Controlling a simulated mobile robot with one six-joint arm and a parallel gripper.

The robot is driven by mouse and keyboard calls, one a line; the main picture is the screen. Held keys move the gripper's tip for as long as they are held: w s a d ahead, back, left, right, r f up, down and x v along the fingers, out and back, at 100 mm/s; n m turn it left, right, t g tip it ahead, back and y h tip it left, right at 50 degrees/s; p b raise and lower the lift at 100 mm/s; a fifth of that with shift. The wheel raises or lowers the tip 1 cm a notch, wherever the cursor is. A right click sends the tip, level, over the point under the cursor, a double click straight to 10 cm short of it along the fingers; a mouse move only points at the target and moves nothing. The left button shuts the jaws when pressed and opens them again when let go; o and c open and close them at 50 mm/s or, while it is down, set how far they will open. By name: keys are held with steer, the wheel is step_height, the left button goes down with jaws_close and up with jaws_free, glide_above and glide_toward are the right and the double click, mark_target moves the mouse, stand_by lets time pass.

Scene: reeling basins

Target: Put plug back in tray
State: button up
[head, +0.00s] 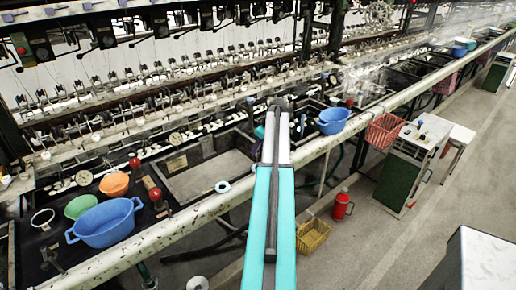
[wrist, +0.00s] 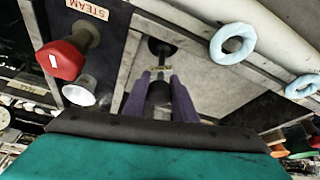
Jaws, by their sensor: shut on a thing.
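My gripper (wrist: 160,80) shows in the wrist view with two purple fingers. They are shut on a dark, roughly cylindrical thing, which appears to be the plug (wrist: 158,93). A black round part (wrist: 161,48) with a thin stem shows just beyond the fingertips; I cannot tell whether it belongs to the plug or lies below it. A grey flat-bottomed basin (wrist: 212,88) spreads behind the fingers. In the head view my arm hides its own far end, so gripper and plug do not show there. I cannot clearly identify the tray in either view.
In the wrist view a red knob (wrist: 62,60) and a silvery cup-like part (wrist: 80,90) stand left of my gripper. A pale blue ring (wrist: 233,43) lies on the rail at right. A blue tub (head: 106,222) and a blue bowl (head: 333,120) flank my arm.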

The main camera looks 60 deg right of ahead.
steer(key=shift+f+b, duration=0.55)
steer(key=shift+f, duration=0.45)
stand_by(1.3)
steer(key=o, duration=1)
steer(key=shift+o, duration=0.2)
steer(key=b+v, duration=0.2)
steer(key=v, duration=1.1)
steer(key=shift+r+b, duration=0.35)
